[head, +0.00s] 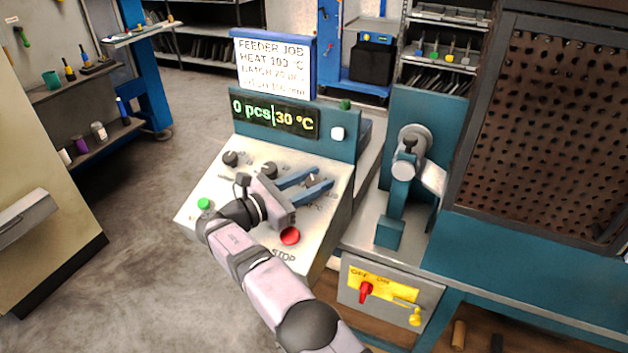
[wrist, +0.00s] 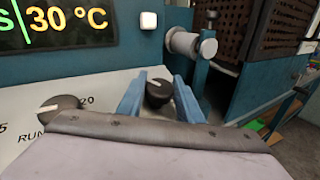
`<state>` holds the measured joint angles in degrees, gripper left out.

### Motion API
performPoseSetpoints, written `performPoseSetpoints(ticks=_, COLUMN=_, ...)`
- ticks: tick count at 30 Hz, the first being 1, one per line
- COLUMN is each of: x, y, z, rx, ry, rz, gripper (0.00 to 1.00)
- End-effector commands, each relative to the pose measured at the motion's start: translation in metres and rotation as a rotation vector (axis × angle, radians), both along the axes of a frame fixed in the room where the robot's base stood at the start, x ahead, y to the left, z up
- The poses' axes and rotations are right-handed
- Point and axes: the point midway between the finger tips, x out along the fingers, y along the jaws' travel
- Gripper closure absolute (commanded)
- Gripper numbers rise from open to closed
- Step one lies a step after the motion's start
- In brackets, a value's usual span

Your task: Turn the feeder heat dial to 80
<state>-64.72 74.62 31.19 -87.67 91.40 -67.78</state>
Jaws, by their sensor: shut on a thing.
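My gripper (head: 323,178) reaches over the right part of the feeder's sloped control panel (head: 205,184). In the wrist view its two blue fingers (wrist: 160,96) stand on either side of a black dial (wrist: 158,90) with a pale pointer mark, and are shut on it. This dial's label is hidden, so I cannot read that it is the heat dial. The display (head: 275,117) reads 0 pcs and 30 °C. The job sign (head: 272,66) above shows a heat line that looks like 103 °C, blurred.
Two other black dials (head: 231,158) (head: 268,169) sit left of my gripper. A green button (head: 204,203) is at the panel's left, a red stop button (head: 290,236) near its front. A press (head: 404,170) stands to the right.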

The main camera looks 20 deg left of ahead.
Motion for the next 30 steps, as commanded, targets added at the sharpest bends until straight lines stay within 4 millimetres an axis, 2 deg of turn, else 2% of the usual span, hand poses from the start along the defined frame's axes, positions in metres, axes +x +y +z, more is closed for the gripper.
performPoseSetpoints(ticks=1, x=0.001, y=0.002, z=0.005, rx=0.009, ry=-0.007, rz=0.003, gripper=0.9)
performPoseSetpoints(ticks=11, x=0.0, y=0.001, z=0.004, rx=0.009, ry=-0.006, rz=0.0, gripper=0.9)
performPoseSetpoints(ticks=12, x=0.0, y=0.001, z=0.004, rx=0.009, ry=-0.006, rz=0.0, gripper=0.6)
performPoseSetpoints(ticks=14, x=0.0, y=0.001, z=0.004, rx=0.009, ry=-0.006, rz=-0.001, gripper=0.49)
performPoseSetpoints(ticks=24, x=-0.002, y=0.001, z=0.001, rx=0.006, ry=-0.001, rz=-0.004, gripper=0.49)
performPoseSetpoints(ticks=30, x=-0.015, y=0.008, z=0.0, rx=0.006, ry=-0.001, rz=-0.002, gripper=0.49)
